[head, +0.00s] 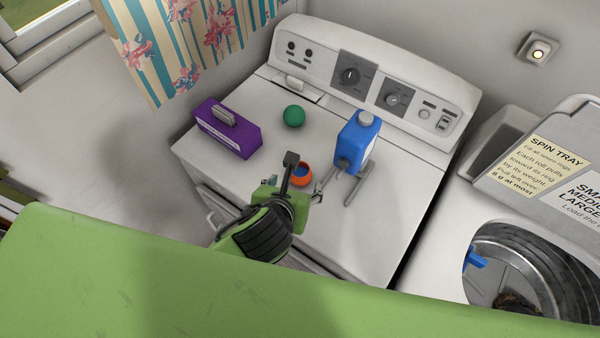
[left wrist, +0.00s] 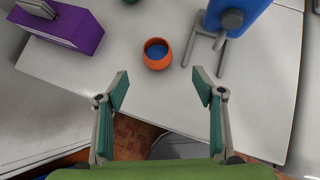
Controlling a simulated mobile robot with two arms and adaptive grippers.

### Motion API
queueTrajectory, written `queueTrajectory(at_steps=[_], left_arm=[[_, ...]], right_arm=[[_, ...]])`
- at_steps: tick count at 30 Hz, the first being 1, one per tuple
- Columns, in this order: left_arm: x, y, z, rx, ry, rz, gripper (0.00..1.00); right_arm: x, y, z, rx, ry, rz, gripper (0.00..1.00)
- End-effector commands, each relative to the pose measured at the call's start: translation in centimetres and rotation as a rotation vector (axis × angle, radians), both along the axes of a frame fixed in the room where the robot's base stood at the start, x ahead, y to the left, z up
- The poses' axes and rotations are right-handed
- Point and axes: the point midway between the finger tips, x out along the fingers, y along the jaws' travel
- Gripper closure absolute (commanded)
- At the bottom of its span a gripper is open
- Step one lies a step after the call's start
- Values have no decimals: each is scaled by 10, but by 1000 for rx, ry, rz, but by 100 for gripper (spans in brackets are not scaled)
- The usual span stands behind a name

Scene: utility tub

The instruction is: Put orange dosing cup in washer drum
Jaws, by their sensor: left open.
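My right gripper does not show.
A purple box (head: 228,130), a green ball (head: 294,116) and a blue bottle (head: 356,142) on a grey stand share the machine top. The bottle stands close right of the cup. A raised lid with a "SPIN TRAY" sign (head: 528,165) is behind the drum.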

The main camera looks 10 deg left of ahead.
Motion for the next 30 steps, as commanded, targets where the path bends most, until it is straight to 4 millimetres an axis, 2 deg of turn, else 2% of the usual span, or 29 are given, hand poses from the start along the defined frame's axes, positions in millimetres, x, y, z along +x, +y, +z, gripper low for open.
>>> queueTrajectory(at_steps=[9, 19, 24, 30], left_arm=[[42, 0, -41, -3, 2, 4, 38], [58, 3, -57, -4, 4, 6, 38], [73, 7, -74, -4, 5, 6, 38], [85, 6, -87, -5, 2, 5, 38]], right_arm=[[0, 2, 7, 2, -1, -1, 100], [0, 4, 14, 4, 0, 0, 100], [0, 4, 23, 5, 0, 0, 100], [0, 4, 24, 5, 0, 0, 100]])
